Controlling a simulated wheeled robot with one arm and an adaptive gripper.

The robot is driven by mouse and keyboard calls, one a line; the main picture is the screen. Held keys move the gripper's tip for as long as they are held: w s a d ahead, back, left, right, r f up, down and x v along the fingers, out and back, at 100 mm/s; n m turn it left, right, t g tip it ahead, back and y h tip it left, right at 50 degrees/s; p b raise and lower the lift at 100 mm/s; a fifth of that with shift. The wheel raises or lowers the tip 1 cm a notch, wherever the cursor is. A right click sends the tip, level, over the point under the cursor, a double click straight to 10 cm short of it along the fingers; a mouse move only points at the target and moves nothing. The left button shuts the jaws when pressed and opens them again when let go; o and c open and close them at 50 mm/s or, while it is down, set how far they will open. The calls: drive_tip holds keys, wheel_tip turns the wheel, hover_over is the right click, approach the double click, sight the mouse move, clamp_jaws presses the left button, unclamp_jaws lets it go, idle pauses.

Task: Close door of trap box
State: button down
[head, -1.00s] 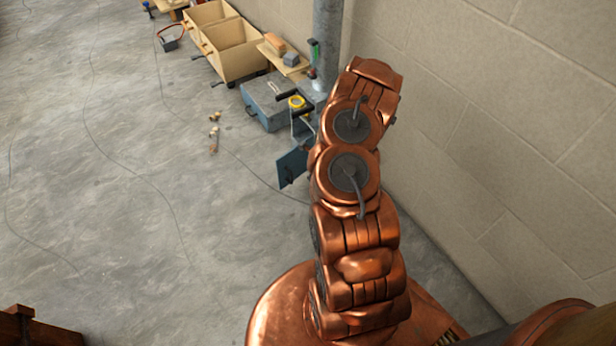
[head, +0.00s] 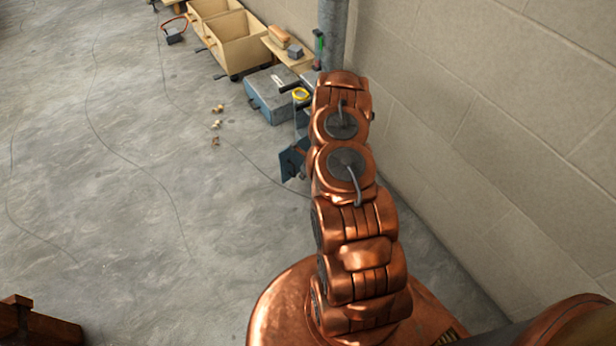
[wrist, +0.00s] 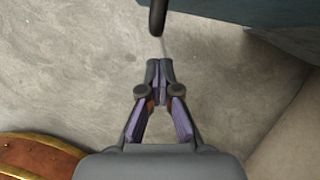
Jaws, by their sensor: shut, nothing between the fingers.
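A blue panel (head: 291,161), which looks like the door of the trap box, shows just left of my arm in the head view. My arm hides most of what lies behind it, so I cannot tell how far the door stands open. In the wrist view my gripper (wrist: 159,72) is shut and empty, above the grey floor. A dark rod or handle (wrist: 157,18) is just beyond the fingertips, with a small gap in the picture. A dark teal surface (wrist: 260,12) fills the upper right corner.
A blue-grey toolbox (head: 272,98) and a yellow tape roll (head: 301,94) are beyond the panel. Wooden crates (head: 238,45) and a grey pipe (head: 333,35) stand farther back. The block wall (head: 480,120) bounds the right. Floor on the left is mostly clear.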

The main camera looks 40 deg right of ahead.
drive_tip(key=shift+w+a, duration=0.25)
drive_tip(key=shift+w, duration=0.55)
drive_tip(key=shift+w, duration=0.1)
